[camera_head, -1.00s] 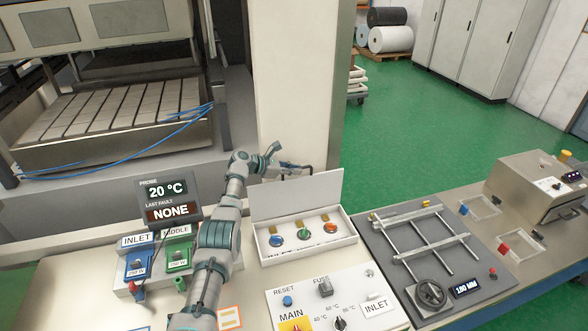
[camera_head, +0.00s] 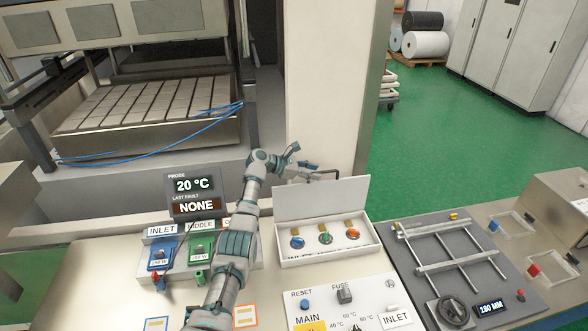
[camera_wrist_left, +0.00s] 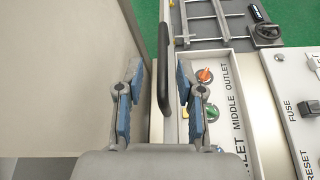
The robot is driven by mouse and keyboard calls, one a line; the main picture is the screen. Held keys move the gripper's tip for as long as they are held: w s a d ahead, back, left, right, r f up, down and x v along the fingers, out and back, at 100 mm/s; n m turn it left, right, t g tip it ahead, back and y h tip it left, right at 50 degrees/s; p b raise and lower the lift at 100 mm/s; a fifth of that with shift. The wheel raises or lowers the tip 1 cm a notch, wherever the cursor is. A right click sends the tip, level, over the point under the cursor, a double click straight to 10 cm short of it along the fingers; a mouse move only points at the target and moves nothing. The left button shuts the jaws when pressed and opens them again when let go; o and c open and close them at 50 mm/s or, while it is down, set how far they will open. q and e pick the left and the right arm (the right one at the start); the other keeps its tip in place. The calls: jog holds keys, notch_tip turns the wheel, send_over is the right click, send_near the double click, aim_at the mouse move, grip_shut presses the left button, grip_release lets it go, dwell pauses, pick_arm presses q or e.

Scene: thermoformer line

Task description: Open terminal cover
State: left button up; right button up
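The terminal cover (camera_head: 322,207) is a white lid standing raised at the back of a white terminal box (camera_head: 330,256). Inside the box are blue, green and orange terminals (camera_head: 325,238). My left gripper (camera_head: 305,168) is behind the lid's upper edge, near the lid's dark handle (camera_head: 327,173). In the left wrist view, my left gripper (camera_wrist_left: 160,105) has its blue-padded fingers spread wide, with the black handle (camera_wrist_left: 163,65) between and beyond them. A gap shows on both sides, and I see no finger contact. My right gripper is not in view.
The control panel (camera_head: 365,308) lies in front of the box. A frame with a handwheel (camera_head: 452,310) stands to the right. Blue and green connector blocks (camera_head: 160,255) and a probe display (camera_head: 195,195) are to the left. A cream column (camera_head: 325,90) rises behind the lid.

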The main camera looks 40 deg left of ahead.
pick_arm(q)
jog(key=a+v, duration=0.1)
jog(key=v, duration=0.8)
jog(key=shift+w+f, duration=0.25)
jog(key=shift+f, duration=0.1)
jog(key=shift+d+r, duration=0.1)
jog(key=shift+d, duration=0.15)
